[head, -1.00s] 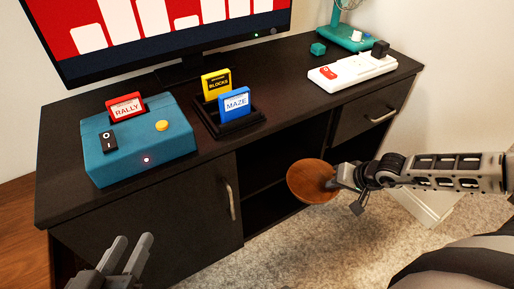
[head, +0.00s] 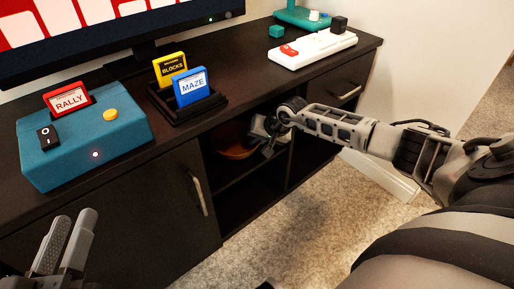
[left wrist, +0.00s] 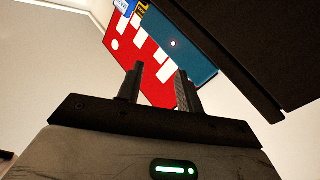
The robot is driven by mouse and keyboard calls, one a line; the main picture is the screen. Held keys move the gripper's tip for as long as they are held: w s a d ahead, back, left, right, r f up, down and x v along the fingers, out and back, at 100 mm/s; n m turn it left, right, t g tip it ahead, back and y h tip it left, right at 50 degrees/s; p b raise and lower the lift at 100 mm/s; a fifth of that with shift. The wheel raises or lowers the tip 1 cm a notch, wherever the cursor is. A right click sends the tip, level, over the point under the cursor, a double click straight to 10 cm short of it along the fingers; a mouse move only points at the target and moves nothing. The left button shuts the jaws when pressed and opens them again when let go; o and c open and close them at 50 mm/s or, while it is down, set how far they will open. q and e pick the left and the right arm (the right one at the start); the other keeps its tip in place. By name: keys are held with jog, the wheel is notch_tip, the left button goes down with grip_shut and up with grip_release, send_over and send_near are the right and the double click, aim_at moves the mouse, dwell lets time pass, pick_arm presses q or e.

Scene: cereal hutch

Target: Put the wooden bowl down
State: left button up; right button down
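The wooden bowl (head: 236,145) is a round brown bowl in the head view, inside the open upper shelf of the dark cabinet. My right gripper (head: 262,132) reaches into that shelf at the bowl's right rim. Its fingertips are mostly hidden, so I cannot tell whether it is shut on the rim or whether the bowl touches the shelf board. My left gripper (head: 68,240) is open and empty at the lower left, in front of the cabinet. Its two fingers stand apart in the left wrist view (left wrist: 157,88).
The cabinet top holds a teal console (head: 85,145) with a red RALLY cartridge (head: 67,98), a black holder (head: 190,108) with BLOCKS and MAZE cartridges, and a white console (head: 312,48). A closed door with a handle (head: 200,193) is left of the open shelves. Carpet lies in front.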

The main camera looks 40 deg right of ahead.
jog(key=shift+f, duration=0.9)
pick_arm(q)
jog(key=shift+w+a+r+m+t+h, duration=0.2)
jog(key=shift+w+r+m+t+h, duration=0.15)
jog(key=shift+r+m+t, duration=0.3)
jog(key=shift+r+b, duration=0.15)
jog(key=shift+b, duration=0.15)
pick_arm(e)
jog(key=shift+f, duration=0.15)
pick_arm(q)
jog(key=shift+w+r, duration=0.1)
pick_arm(e)
jog(key=c, duration=1.6)
grip_release()
